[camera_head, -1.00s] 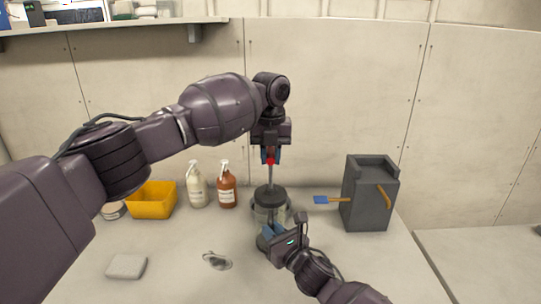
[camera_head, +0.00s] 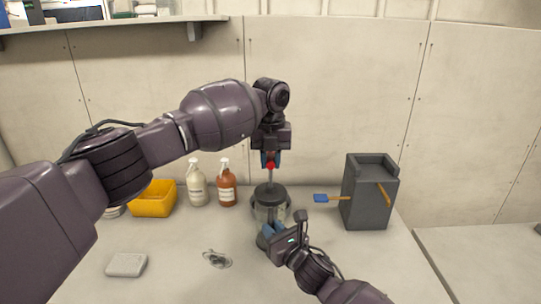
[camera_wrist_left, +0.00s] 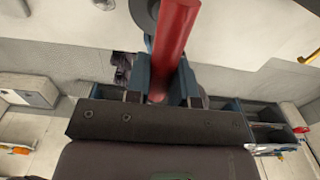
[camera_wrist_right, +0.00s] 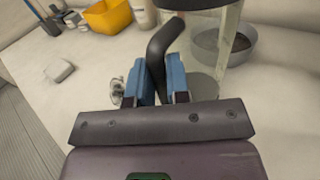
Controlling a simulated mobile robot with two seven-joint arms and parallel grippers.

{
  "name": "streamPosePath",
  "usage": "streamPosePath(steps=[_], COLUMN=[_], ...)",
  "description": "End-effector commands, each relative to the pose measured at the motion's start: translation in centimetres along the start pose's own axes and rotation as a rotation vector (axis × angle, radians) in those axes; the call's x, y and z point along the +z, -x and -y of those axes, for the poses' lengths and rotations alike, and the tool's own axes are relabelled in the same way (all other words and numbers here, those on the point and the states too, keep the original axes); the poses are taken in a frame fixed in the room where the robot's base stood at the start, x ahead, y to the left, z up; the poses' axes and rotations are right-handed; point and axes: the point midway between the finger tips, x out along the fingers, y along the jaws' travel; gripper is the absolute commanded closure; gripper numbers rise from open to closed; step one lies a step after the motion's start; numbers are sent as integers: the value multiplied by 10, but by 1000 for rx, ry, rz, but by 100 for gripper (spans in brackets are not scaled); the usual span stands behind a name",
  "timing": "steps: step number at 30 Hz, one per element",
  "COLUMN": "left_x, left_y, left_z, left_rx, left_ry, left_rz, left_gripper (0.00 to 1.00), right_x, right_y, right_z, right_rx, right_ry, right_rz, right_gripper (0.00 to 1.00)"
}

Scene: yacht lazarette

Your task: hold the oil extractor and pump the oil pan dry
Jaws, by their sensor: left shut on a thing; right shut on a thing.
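The oil extractor (camera_head: 269,213) stands upright on the bench, a clear cylinder with a dark lid and a thin rod rising from it. My left gripper (camera_head: 270,158) is above it, shut on the red pump handle (camera_wrist_left: 174,38) at the rod's top. My right gripper (camera_head: 272,235) is low at the front, shut on the extractor's black side handle (camera_wrist_right: 163,42). A round grey pan (camera_wrist_right: 243,45), likely the oil pan, shows behind the clear cylinder in the right wrist view. How much oil it holds is unclear.
A yellow bin (camera_head: 152,200), a white pump bottle (camera_head: 198,186) and a brown pump bottle (camera_head: 227,186) stand at left. A pale block (camera_head: 126,264) and a small metallic item (camera_head: 216,259) lie in front. A dark grey box (camera_head: 368,195) stands at right.

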Motion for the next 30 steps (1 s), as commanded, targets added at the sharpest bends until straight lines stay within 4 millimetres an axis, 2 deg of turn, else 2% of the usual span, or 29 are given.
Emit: streamPosePath(steps=[27,30], left_x=[0,0], left_y=[-48,-47], left_z=[-1,-2], left_rx=[2,2], left_ry=[3,2], left_rz=[-4,-4], left_gripper=[100,100], right_x=[1,1], right_y=[0,0], right_z=[-2,-2], right_rx=[4,4], right_ry=[1,1], right_rz=[4,4], right_gripper=[100,100])
